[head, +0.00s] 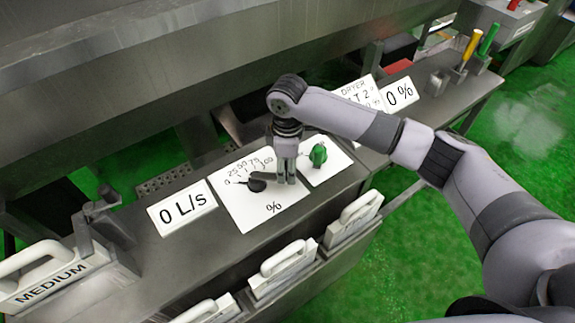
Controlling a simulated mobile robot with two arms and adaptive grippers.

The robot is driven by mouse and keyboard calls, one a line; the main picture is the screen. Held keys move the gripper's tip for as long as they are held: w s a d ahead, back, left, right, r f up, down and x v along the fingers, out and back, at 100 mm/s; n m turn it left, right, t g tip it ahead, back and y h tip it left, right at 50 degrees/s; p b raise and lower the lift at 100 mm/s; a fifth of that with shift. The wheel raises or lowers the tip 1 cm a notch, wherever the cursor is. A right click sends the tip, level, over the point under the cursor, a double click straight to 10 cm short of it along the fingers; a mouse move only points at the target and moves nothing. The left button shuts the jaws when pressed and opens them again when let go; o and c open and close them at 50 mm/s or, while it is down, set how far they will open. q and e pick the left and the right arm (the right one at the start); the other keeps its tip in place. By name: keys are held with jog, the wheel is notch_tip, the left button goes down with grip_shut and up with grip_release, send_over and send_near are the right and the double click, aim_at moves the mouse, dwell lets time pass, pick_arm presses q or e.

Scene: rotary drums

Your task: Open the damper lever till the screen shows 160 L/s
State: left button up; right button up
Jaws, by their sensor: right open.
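The damper lever (257,185) is black and sits on a white plate (243,213) with a scale from 0 to 100 and a % sign. The screen (182,208) left of the plate reads 0 L/s. My right gripper (285,179) points down over the right end of the lever, open, its fingers close together in this view. Whether it touches the lever cannot be told. My left gripper is not in view.
A green knob (318,154) stands on a white plate just right of my gripper. A dryer label and a 0 % screen (399,95) are farther right. White handled plates (287,265) hang along the front edge. Dark metal parts (100,207) stand at the left.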

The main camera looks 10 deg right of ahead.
jog(key=shift+f, duration=0.35)
jog(key=shift+c, duration=0.3)
grip_shut()
jog(key=shift+r, duration=0.1)
dwell(0.4)
